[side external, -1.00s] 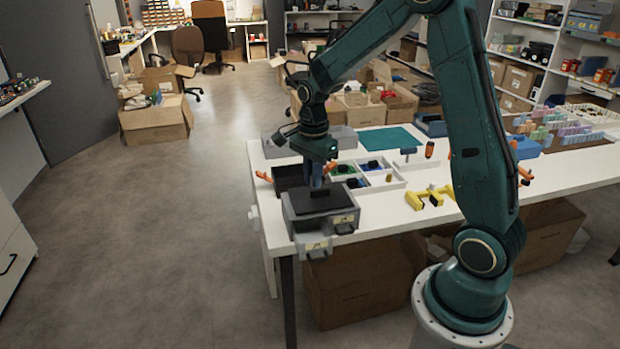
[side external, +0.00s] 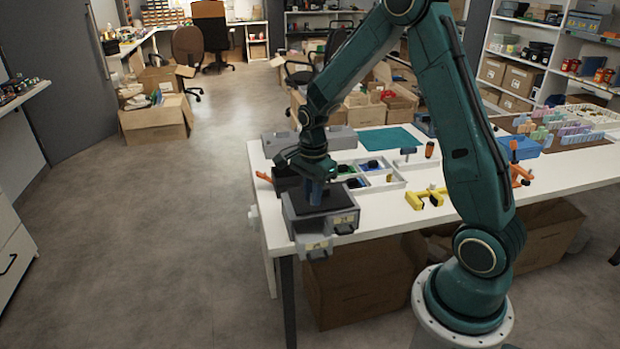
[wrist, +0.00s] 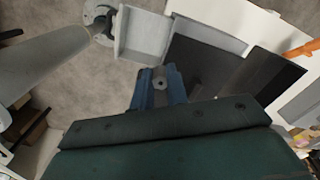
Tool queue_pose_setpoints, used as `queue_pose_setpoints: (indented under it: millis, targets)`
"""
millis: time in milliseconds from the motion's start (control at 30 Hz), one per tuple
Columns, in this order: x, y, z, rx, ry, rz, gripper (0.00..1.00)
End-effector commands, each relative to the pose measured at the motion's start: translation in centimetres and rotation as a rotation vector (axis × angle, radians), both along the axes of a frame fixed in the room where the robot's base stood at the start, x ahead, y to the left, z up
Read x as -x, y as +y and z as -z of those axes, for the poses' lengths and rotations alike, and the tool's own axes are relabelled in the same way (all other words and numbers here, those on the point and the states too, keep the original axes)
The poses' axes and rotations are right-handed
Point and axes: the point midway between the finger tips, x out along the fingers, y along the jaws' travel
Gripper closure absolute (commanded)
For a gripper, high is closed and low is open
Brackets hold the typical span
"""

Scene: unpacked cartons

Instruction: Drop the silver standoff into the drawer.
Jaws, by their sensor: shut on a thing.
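My gripper (side external: 315,202) has blue fingers and points down over the small grey drawer cabinet (side external: 345,217) at the table's near left corner. In the wrist view, the fingertips (wrist: 160,86) are shut on the silver standoff (wrist: 159,84), a small pale piece seen end-on. The side view does not show the standoff clearly. The lower drawer (side external: 314,244) is pulled out toward the front of the cabinet. In the wrist view, the open drawer (wrist: 142,36) lies beyond the fingertips, up and slightly left. The cabinet's dark top (wrist: 196,66) is to the fingertips' right.
A dark bin (side external: 286,181) stands behind the cabinet. A white compartment tray (side external: 398,184) with small parts is to its right, and a yellow clamp (side external: 426,197) lies farther right. The cabinet stands by the table edge, with open floor to the left.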

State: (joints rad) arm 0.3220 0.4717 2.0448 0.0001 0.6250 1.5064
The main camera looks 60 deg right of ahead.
Motion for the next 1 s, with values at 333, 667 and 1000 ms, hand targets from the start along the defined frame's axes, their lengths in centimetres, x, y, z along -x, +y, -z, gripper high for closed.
queue_pose_setpoints:
  millis: [333,667,1000]
  targets:
    - [0.03,0.01,0.83,0.0,0.0,0.0,1.0]
    - [0.03,0.01,0.81,0.0,0.0,0.0,0.59]
    - [0.01,0.0,0.6,0.0,-0.001,0.0,0.59]
